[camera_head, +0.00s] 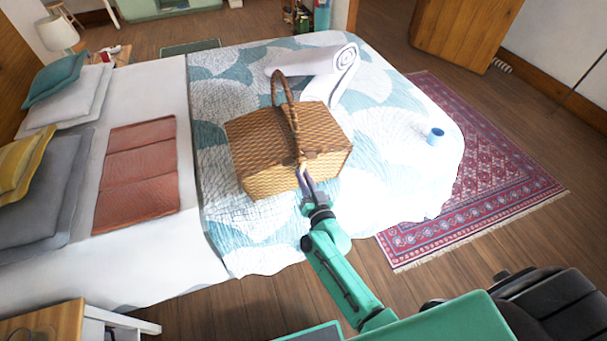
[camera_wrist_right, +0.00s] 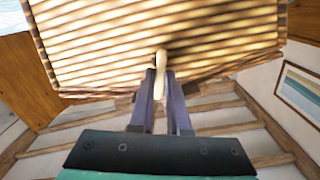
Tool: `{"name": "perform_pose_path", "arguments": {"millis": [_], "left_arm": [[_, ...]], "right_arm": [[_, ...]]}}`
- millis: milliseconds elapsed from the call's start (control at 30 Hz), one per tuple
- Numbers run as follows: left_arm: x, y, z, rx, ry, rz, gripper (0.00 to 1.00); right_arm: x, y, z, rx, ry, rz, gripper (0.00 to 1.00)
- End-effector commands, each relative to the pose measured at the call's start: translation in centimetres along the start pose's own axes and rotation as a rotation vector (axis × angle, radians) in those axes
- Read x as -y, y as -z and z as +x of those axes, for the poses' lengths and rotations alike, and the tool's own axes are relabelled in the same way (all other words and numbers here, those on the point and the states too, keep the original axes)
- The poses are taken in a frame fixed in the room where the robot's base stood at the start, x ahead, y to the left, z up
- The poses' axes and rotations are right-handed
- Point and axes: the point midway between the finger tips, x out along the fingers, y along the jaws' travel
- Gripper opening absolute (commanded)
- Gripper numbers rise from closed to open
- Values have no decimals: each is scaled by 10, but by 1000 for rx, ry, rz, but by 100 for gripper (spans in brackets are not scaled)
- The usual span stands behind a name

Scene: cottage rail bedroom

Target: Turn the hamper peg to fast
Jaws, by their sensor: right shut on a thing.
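A wicker hamper (camera_head: 265,155) with a tall arched handle (camera_head: 285,105) stands on the quilted bed, its lid down. The hamper's peg (camera_wrist_right: 161,62) is a small pale wooden piece at the hamper's edge in the right wrist view. My right gripper (camera_head: 304,172) reaches up to the hamper's near side in the head view. Its two fingers (camera_wrist_right: 161,78) are shut on the peg in the wrist view, and they partly hide it. I cannot tell which way the peg is turned. My left gripper is not in view.
The hamper rests on a patterned quilt (camera_head: 225,225). A folded reddish cloth (camera_head: 137,172) and pillows (camera_head: 70,95) lie to the left. A red rug (camera_head: 490,185) covers floor at right.

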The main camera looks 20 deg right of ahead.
Motion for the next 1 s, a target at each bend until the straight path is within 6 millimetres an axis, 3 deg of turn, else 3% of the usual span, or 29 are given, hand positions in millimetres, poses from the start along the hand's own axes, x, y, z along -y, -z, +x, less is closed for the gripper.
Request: {"name": "perform_pose_path", "arguments": {"millis": [400,1000], "left_arm": [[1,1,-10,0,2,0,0],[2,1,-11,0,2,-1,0]], "right_arm": [[0,2,1,-4,-1,-256,0],[0,2,1,-4,-1,-315,0]]}}
